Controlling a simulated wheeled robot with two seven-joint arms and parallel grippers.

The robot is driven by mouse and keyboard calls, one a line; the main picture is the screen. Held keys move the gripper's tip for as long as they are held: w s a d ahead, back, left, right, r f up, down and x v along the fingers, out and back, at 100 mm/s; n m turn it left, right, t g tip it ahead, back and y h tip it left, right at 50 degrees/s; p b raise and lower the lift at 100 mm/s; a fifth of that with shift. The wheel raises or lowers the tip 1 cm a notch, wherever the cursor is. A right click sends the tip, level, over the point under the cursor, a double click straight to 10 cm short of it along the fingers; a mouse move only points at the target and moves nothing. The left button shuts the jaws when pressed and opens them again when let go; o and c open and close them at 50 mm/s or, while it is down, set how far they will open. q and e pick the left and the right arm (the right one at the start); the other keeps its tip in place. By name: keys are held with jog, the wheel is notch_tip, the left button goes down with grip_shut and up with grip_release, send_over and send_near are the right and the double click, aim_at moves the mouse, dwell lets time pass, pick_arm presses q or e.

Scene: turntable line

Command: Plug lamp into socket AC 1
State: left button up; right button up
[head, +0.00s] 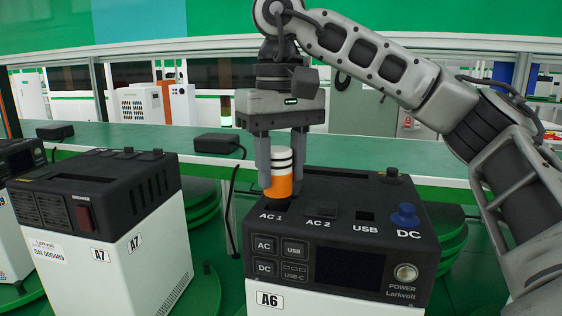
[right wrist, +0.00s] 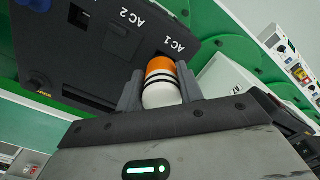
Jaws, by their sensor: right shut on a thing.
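The lamp (head: 279,180), orange below and white with black bands above, stands upright at socket AC 1 (head: 275,208) on top of the power station A6 (head: 330,270). My right gripper (head: 281,178) comes down from above and is shut on the lamp, one finger on each side. The lamp also shows in the right wrist view (right wrist: 161,84), its orange end at the AC 1 label. How deep its lower end sits in the socket is hidden. My left gripper is not in view.
On the same top, socket AC 2 (head: 321,211) has a dark cover, the USB port (head: 365,216) looks open, and a blue plug (head: 405,214) sits at DC. Power station A7 (head: 120,230) stands to the left. A black adapter (head: 217,144) lies on the green bench behind.

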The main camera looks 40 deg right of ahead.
jog(key=shift+f+b, duration=0.3)
jog(key=shift+f, duration=0.35)
jog(key=o, duration=1.1)
jog(key=shift+o, duration=0.2)
